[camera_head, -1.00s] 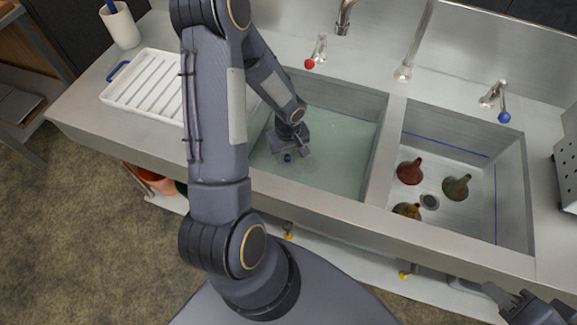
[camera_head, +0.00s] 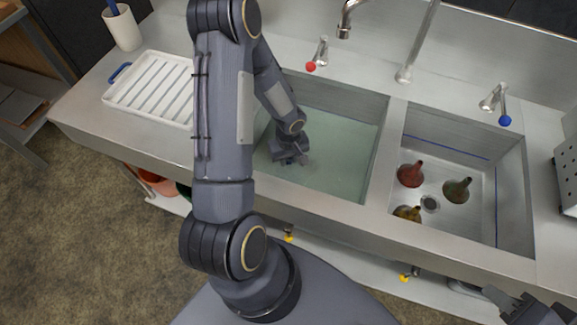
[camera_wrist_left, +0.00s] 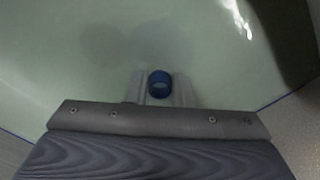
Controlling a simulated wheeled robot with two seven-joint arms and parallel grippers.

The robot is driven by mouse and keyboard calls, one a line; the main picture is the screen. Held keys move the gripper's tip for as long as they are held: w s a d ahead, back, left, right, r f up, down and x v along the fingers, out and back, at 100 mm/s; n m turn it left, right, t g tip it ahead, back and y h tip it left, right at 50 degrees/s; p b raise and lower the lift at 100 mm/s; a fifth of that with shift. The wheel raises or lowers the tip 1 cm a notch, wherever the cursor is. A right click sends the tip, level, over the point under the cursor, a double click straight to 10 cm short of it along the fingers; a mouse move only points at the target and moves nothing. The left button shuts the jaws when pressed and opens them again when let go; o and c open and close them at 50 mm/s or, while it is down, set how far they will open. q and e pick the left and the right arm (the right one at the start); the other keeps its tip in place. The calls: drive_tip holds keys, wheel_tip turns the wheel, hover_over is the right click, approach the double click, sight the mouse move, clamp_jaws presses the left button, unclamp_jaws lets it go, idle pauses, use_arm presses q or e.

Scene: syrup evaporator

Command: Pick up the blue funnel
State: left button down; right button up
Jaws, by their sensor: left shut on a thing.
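The blue funnel (camera_wrist_left: 159,84) shows in the left wrist view as a short dark blue ring, its spout end, between my fingers. In the head view only a small dark blue bit of it shows by the fingertips, in the left basin. The rest of it is hidden by the gripper and the cloudy water. My left gripper (camera_head: 290,162) is shut on the funnel, low in the left basin at the water. It also shows in the left wrist view (camera_wrist_left: 160,88). My right gripper (camera_head: 508,300) is at the bottom right corner, partly cut off, away from the sinks.
The left basin (camera_head: 340,95) holds greenish cloudy water. The right basin (camera_head: 512,190) holds a red funnel (camera_head: 411,174), a green funnel (camera_head: 457,190) and a yellowish funnel (camera_head: 408,213). A white drying rack (camera_head: 150,88) and a cup (camera_head: 123,30) stand on the left counter. Taps rise behind.

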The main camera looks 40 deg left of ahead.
use_arm(q)
drive_tip(key=shift+r, duration=0.1)
wheel_tip(320, 180, up, 10)
drive_tip(key=shift+f, duration=0.1)
idle(0.3)
wheel_tip(320, 180, up, 18)
drive_tip(key=p, duration=1.1)
drive_tip(key=shift+a, duration=0.1)
